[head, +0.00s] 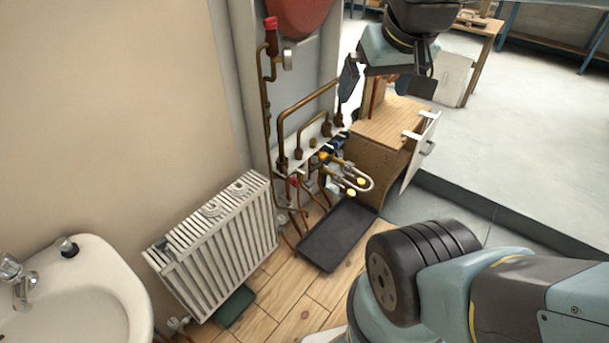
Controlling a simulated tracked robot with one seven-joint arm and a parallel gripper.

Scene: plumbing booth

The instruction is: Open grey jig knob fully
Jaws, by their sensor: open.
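The pipe jig, a pale plate (290,160) with copper pipes and several fittings, stands against the grey back panel at the centre. Small yellow caps (361,181) and a red handle (293,182) show around its lower pipes. I cannot pick out the grey knob with certainty among these small fittings. My gripper (382,88) is at the upper centre right, pointing down, with its dark jaws apart. It appears empty. It is above and to the right of the jig in the picture, in front of the wooden cabinet's top, and I see no contact with the jig.
A wooden cabinet (385,128) with its white door (418,155) open stands right of the jig. A black tray (335,238) lies on the floor below. A white radiator (220,235) and a sink (85,290) are at left. A red vessel (298,14) hangs above.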

